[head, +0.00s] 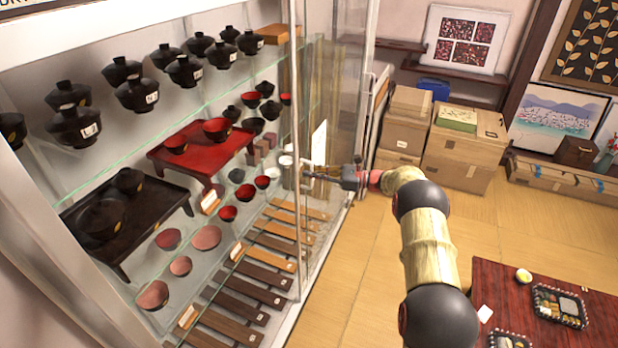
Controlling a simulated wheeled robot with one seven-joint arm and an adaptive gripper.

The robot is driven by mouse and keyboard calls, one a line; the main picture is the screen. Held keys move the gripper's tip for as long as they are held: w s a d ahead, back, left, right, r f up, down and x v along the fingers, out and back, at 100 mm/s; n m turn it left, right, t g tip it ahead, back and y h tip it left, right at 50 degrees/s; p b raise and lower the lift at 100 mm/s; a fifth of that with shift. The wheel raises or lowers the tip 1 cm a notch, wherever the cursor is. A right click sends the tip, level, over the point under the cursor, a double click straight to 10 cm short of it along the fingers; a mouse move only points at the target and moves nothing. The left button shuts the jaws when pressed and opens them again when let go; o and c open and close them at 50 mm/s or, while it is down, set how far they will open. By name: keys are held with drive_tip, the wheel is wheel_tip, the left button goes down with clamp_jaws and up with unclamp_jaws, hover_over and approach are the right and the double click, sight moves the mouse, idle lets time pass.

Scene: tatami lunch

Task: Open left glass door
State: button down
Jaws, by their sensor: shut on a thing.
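A glass display cabinet fills the left of the head view. A tall glass door panel (338,75) with a thin metal frame stands at its right part, and shelves show beside and through it. A small pale handle (306,163) sits partway up the door's frame. My gripper (313,175) is at this handle and looks shut on it, with my arm reaching in from the lower right. The fingers are small here, and their exact contact with the handle is hard to see. How far the door stands open is not clear.
Black lidded bowls (137,93), a red tray table (203,150) and a dark tray table (125,218) stand on the glass shelves. Cardboard boxes (462,150) are stacked behind. A red low table (495,280) is at the lower right. The tatami floor (365,270) between is clear.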

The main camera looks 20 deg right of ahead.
drive_tip(key=shift+w+d, duration=0.1)
drive_tip(key=shift+w, duration=0.05)
drive_tip(key=c, duration=2.1)
unclamp_jaws()
drive_tip(key=shift+o, duration=0.5)
drive_tip(key=v, duration=1.2)
